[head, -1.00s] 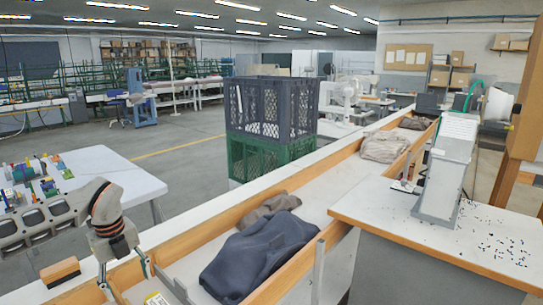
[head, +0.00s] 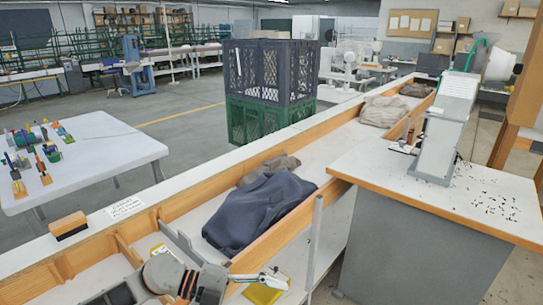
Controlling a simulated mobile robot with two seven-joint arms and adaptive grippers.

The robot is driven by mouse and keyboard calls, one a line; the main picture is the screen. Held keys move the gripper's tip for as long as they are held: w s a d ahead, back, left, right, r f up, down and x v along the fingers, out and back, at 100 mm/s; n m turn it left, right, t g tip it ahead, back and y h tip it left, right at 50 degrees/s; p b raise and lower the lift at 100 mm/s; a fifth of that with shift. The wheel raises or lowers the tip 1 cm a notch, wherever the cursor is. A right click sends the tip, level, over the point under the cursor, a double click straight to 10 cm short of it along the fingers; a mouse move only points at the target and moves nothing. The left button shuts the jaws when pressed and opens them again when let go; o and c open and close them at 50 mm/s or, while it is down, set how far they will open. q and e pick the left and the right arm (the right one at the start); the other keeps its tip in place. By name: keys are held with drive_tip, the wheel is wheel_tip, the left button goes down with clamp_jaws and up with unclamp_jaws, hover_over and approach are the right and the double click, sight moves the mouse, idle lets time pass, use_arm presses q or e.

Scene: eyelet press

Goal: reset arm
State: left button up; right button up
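My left arm comes in from the bottom left edge in the head view. Its gripper (head: 277,280) points right, low over the front side of the wooden trough. I see the fingers edge-on, so their gap is not clear. A yellow piece (head: 264,292) shows just below the fingertips; I cannot tell whether they touch it. My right gripper is not in view.
The long trough (head: 285,236) holds a dark blue garment (head: 258,212) and other cloth. A brush-like block (head: 68,225) sits on its left ledge. A press (head: 445,130) stands on the right table (head: 400,180). Stacked crates (head: 271,75) stand behind.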

use_arm(q)
drive_tip(key=s+a+f+n+t+y+b, duration=0.15)
drive_tip(key=a+f+n+t+y, duration=0.25)
drive_tip(key=a+f+n+t, duration=0.6)
drive_tip(key=a+f+n+t+y+b, duration=0.3)
drive_tip(key=f+n+t+y, duration=0.3)
drive_tip(key=n, duration=0.7)
drive_tip(key=s+a+f+n+g+y, duration=0.1)
drive_tip(key=s+a+f+g, duration=0.1)
drive_tip(key=s+f, duration=0.3)
drive_tip(key=s+a+f+n+g+y+b, duration=0.1)
drive_tip(key=s+a+f+n+g, duration=0.1)
drive_tip(key=s+a+f, duration=0.2)
wheel_tip(320, 180, down, 4)
drive_tip(key=shift+s+a+r, duration=0.15)
drive_tip(key=shift+s+a, duration=0.2)
drive_tip(key=shift+s, duration=0.65)
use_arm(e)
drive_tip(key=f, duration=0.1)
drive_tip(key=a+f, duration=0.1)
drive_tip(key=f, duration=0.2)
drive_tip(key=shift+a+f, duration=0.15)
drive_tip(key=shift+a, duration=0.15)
use_arm(q)
drive_tip(key=shift+s+g, duration=0.15)
drive_tip(key=shift+g, duration=0.15)
drive_tip(key=shift+c, duration=0.4)
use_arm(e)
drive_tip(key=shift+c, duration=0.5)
